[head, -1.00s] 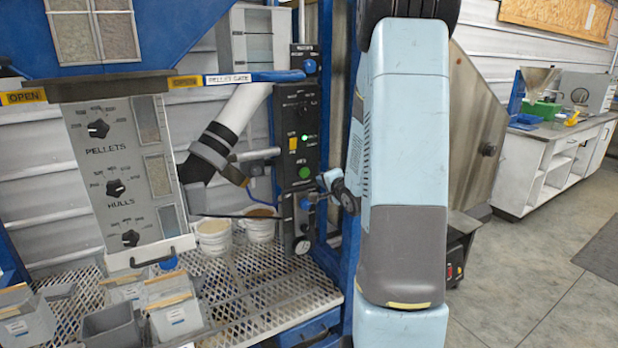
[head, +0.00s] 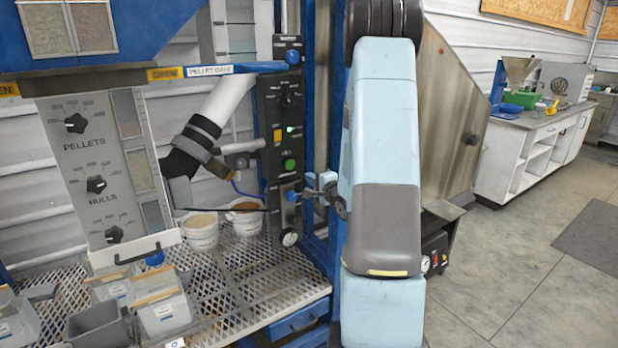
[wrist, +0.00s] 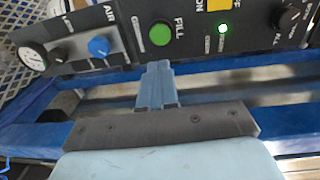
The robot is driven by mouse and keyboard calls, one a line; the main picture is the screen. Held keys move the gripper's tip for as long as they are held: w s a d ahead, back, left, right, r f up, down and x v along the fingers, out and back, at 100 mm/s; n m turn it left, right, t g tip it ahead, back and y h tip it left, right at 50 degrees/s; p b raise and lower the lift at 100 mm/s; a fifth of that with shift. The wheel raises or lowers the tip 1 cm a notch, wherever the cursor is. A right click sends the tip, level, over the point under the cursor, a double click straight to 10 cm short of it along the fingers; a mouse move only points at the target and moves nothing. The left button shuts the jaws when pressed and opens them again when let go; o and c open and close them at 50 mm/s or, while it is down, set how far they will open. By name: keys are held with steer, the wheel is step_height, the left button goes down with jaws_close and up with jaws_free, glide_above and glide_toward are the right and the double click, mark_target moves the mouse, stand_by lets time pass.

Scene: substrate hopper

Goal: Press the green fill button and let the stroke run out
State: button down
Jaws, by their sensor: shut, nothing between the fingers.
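The green fill button (head: 290,164) is a round button low on the black control panel (head: 266,140). A gap shows between the tips and the button in that view, though the depth is hard to judge. A small green light (wrist: 223,29) glows to the right of the button. In the head view my arm stands to the right of the panel.
A blue air knob (wrist: 99,46) and a gauge (wrist: 33,56) sit left of the button. A blue frame rail (wrist: 290,137) runs below the panel. White buckets (head: 200,232) and grey bins (head: 98,328) stand on the mesh shelf (head: 262,300). The floor at right is open.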

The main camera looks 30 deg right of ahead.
mark_target(290, 163)
steer(key=w, duration=1.2)
steer(key=shift+f, duration=0.3)
steer(key=shift+w, duration=0.1)
steer(key=shift+w, duration=0.3)
steer(key=shift+w+a+r, duration=0.1)
steer(key=shift+w+r, duration=0.2)
steer(key=shift+w, duration=0.3)
steer(key=s, duration=1.4)
steer(key=shift+s, duration=0.25)
